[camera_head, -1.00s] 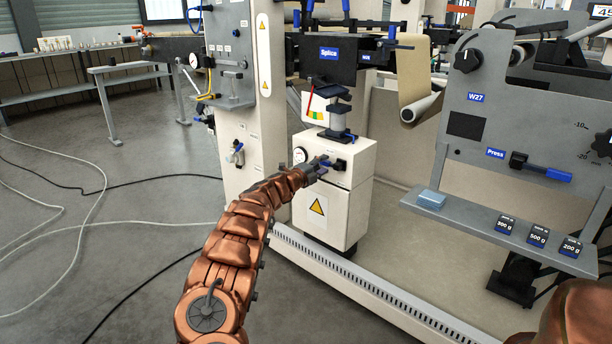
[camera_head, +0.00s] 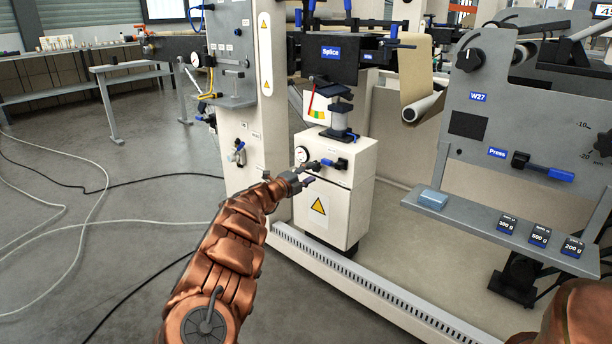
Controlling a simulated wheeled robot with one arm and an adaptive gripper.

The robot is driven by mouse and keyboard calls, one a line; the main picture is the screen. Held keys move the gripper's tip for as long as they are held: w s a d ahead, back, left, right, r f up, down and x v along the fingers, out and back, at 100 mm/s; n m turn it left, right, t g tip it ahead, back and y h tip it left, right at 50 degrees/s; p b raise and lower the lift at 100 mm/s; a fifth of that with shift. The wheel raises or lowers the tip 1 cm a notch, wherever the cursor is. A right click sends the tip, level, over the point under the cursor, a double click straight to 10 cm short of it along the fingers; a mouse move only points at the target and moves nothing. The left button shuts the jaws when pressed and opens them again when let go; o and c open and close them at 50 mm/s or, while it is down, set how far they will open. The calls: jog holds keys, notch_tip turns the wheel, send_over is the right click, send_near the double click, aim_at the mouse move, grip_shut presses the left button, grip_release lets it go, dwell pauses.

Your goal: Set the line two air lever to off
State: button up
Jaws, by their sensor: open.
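My gripper (camera_head: 311,174) is open in front of the white box, with its fingers spread and nothing seen between them. On the box's front face is a dark valve (camera_head: 341,164) with a small blue lever (camera_head: 327,162) that points left. The lever lies just beyond the upper fingertip; I cannot tell whether they touch. Another small valve with a blue handle (camera_head: 240,146) is on the tall white panel to the left. Labels near both are too small to read, so I cannot tell which is line two.
The Splice unit (camera_head: 330,68) is above. A grey shelf (camera_head: 480,228) with weights and a blue block stands to the right. The floor at left is open, with loose hoses.

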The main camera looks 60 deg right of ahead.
jog(key=shift+w+a, duration=0.3)
jog(key=shift+a, duration=0.15)
dwell(0.5)
